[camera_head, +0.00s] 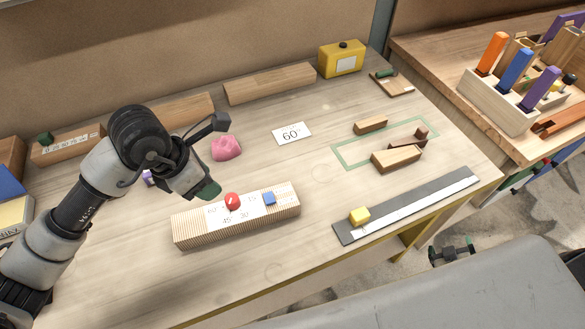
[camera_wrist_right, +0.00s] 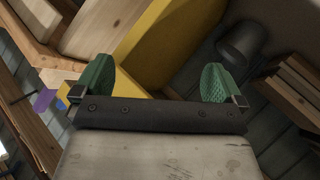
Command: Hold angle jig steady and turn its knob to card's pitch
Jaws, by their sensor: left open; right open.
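The angle jig (camera_head: 185,232) is a ribbed wooden block lying on the table, with a white scale on top marked 60, 45, 30 and 15. Its red knob (camera_head: 232,201) carries a small white mark whose exact pointing is too small to tell. A blue block (camera_head: 269,198) sits on the jig's right part. The white card (camera_head: 292,134) reads 60° and lies flat behind the jig. My left gripper (camera_head: 213,157) is open and empty, above and behind the jig's left half. My right gripper (camera_head: 452,250) is open and empty, beyond the table's front right edge; its green fingertips show in the right wrist view (camera_wrist_right: 157,83).
A pink lump (camera_head: 226,148) lies behind the jig, close to my left gripper. A grey ruler strip (camera_head: 440,197) with a yellow block (camera_head: 359,215) lies to the right. The tabletop before the card is clear.

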